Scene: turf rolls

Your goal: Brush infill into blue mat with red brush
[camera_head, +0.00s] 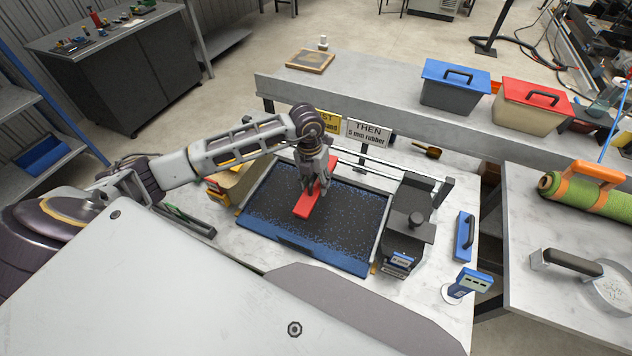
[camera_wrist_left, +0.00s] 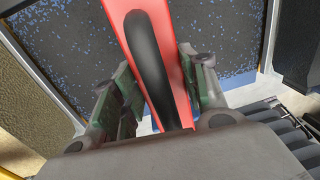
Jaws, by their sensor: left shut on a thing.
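The blue mat (camera_head: 255,222) lies flat on the white bench, with dark infill granules over most of it and blue showing along its left and front edges. It also shows in the left wrist view (camera_wrist_left: 62,45). My left gripper (camera_head: 314,190) is over the middle of the mat, shut on the red brush (camera_head: 304,210). In the left wrist view the red brush (camera_wrist_left: 116,22) with its black handle lies between the fingers. I cannot tell whether its bristles touch the infill. My right gripper is not in view.
A black spreader box (camera_head: 405,243) stands at the mat's right edge. A blue brush (camera_head: 464,236) and a blue meter (camera_head: 467,284) are farther right. Blue-lidded (camera_head: 452,92) and red-lidded (camera_head: 529,108) bins stand on the back shelf. Signs (camera_head: 367,133) stand behind the mat.

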